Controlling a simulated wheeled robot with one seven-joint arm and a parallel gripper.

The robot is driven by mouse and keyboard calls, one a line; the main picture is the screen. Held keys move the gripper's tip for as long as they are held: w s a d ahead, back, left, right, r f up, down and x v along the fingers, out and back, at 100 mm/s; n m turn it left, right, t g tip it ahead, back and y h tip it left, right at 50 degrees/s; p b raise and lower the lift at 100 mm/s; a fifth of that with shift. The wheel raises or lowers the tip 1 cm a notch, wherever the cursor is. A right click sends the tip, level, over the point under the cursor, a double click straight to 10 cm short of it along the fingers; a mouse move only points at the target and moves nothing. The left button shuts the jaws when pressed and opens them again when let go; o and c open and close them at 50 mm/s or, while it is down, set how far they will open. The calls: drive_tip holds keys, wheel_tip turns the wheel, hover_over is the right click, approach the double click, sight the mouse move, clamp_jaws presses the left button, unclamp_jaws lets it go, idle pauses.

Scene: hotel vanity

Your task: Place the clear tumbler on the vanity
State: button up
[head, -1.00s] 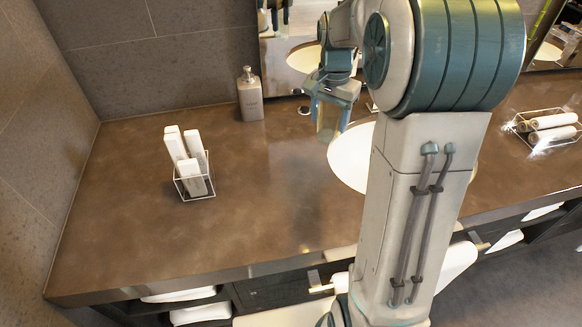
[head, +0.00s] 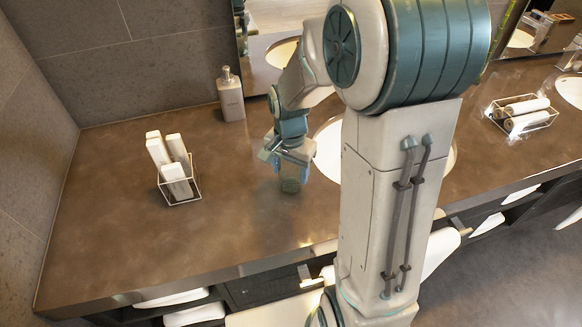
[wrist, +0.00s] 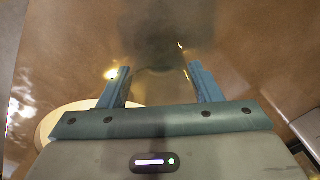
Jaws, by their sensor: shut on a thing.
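My gripper (head: 287,158) points down over the brown vanity top (head: 235,220), just left of the white basin. It is shut on the clear tumbler (head: 291,181), which is see-through and hangs below the fingers, looking upright. In the wrist view my gripper (wrist: 159,72) shows two blue fingers standing apart, with the faint clear tumbler (wrist: 155,88) between them. The tumbler's outline is hard to see there. I cannot tell whether its base touches the vanity top.
A white wire holder (head: 181,190) with white packets stands to the left. A grey soap bottle (head: 231,95) stands at the back wall. The basin (head: 328,150) lies right of my gripper. A basket of rolled towels (head: 522,113) is far right. The front-left counter is clear.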

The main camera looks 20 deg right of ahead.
drive_tip(key=shift+f, duration=0.1)
drive_tip(key=o, duration=1.1)
drive_tip(key=shift+c, duration=0.2)
drive_tip(key=shift+w+r, duration=0.1)
drive_tip(key=shift+r, duration=0.4)
wheel_tip(320, 180, up, 11)
drive_tip(key=s+n+t, duration=0.3)
drive_tip(key=s+n, duration=0.6)
drive_tip(key=s, duration=0.5)
drive_tip(key=shift+s, duration=0.25)
